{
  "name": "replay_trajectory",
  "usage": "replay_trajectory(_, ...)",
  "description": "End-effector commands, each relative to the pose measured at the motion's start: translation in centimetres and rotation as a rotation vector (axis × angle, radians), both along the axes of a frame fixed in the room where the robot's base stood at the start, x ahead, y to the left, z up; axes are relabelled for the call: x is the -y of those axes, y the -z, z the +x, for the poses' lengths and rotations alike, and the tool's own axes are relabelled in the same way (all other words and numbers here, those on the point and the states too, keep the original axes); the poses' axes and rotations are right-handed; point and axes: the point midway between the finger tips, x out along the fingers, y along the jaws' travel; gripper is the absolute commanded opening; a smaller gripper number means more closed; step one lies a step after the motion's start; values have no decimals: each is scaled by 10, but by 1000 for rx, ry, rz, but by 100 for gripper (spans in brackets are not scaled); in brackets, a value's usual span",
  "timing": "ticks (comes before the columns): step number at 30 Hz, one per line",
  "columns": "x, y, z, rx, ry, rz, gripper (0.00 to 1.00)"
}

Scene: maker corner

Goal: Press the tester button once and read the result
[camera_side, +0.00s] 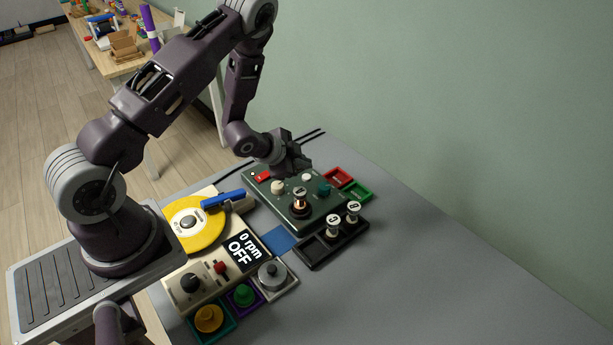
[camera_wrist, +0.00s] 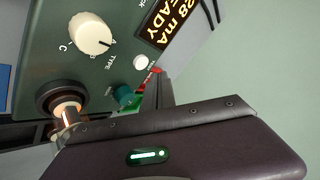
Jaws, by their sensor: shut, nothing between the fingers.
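The dark green tester (camera_side: 287,209) lies on the grey table, with a cream dial (camera_side: 278,187), a small white round part (camera_side: 307,178) and a teal button (camera_side: 323,187). A part with a copper-coloured middle (camera_side: 300,203) stands upright in its black socket. In the wrist view the tester's display (camera_wrist: 170,22) shows "28 mA" and "EADY", cut off by the frame edge. The teal button also shows there (camera_wrist: 122,95), beside my gripper (camera_wrist: 158,80). My gripper is shut and empty, above the tester's far side in the side view (camera_side: 302,168); I see no contact.
A black rack (camera_side: 318,252) with two numbered spools (camera_side: 333,226) stands in front of the tester. Red (camera_side: 337,177) and green (camera_side: 359,191) trays lie at its right. A machine with a yellow disc (camera_side: 185,238) reads "0 rpm OFF". The right table is clear.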

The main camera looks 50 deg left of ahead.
Motion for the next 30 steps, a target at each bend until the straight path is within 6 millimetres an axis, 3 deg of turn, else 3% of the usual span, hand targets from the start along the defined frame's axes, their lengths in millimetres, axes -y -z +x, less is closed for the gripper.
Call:
replay_trajectory(6,0,12,0,-1,1,-1,0)
replay_trajectory(30,0,12,0,1,1,0,0)
